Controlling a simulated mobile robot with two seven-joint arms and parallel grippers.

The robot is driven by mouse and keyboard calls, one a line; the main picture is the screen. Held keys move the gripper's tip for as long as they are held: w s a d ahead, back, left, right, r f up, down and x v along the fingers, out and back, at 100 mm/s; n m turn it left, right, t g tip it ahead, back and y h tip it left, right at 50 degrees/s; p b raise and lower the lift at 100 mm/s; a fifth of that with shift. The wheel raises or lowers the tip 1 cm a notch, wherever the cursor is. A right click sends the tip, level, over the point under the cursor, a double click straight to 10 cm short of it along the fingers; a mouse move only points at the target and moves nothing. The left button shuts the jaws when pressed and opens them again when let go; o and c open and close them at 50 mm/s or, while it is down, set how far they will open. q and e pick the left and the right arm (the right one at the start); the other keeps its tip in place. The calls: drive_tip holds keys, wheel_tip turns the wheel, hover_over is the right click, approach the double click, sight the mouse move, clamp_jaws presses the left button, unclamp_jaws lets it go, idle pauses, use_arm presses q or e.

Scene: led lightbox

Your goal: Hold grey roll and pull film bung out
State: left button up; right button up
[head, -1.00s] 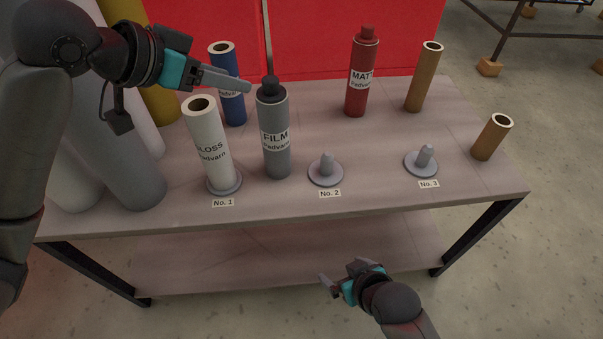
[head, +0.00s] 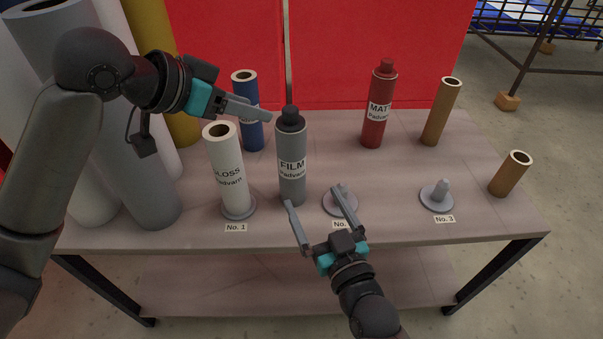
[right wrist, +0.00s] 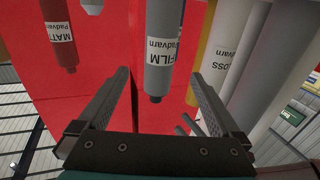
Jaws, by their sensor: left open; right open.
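The grey roll (head: 291,150) labelled FILM stands upright on the table, with a dark bung (head: 290,116) in its top. In the right wrist view the grey roll (right wrist: 161,25) appears upside down between my two fingers, bung (right wrist: 155,98) lowest. My left gripper (head: 262,112) is open, its fingers seen nearly edge-on, just left of the bung and about level with it in the picture. My right gripper (head: 314,198) is open and empty in front of the roll, at the table's front. Its left finger overlaps the roll's base in the picture; contact cannot be told.
The white GLOSS roll (head: 226,170) stands on holder No. 1, close left of the grey roll. Peg holder No. 2 (head: 328,207) is partly behind my right finger; holder No. 3 (head: 437,196) is empty.

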sight(291, 158)
drive_tip(key=x, duration=1.3)
drive_tip(key=shift+w+a, duration=0.15)
drive_tip(key=shift+w, duration=0.15)
drive_tip(key=shift+f, duration=0.1)
clamp_jaws()
drive_tip(key=c, duration=0.5)
unclamp_jaws()
drive_tip(key=c, duration=1)
